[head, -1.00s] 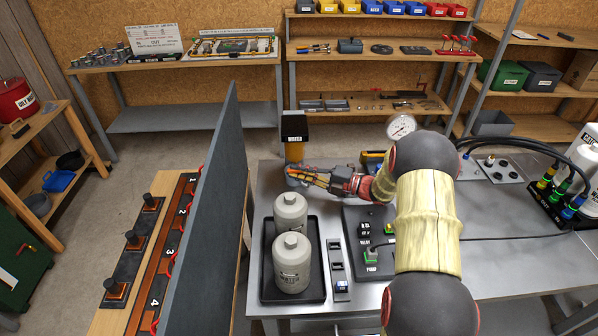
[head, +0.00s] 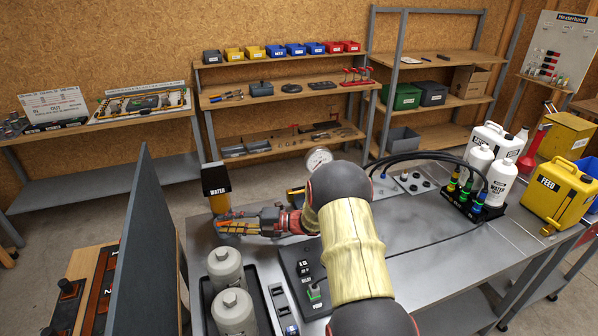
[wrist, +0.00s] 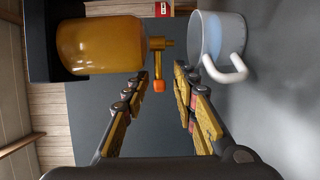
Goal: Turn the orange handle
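The orange handle (wrist: 158,86) is a small square knob on the brass tap (wrist: 160,43) of the amber water dispenser (wrist: 100,47). In the wrist view, which is turned sideways, my gripper (wrist: 161,78) is open, with a finger on either side of the handle. Gaps show between handle and fingers. A clear mug (wrist: 217,40) holding bluish liquid is near the tap outlet. In the head view the dispenser (head: 216,186), labelled WATER, stands at the bench's left end, and my gripper (head: 228,223) is in front of it, hiding the tap and mug.
A dark upright panel (head: 147,240) is close to the left of the bench. Grey bottles in a black tray (head: 262,328) and a black switch block (head: 300,270) are nearer me. Bottles, hoses and a yellow FEED container (head: 558,195) stand right. The bench middle is fairly clear.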

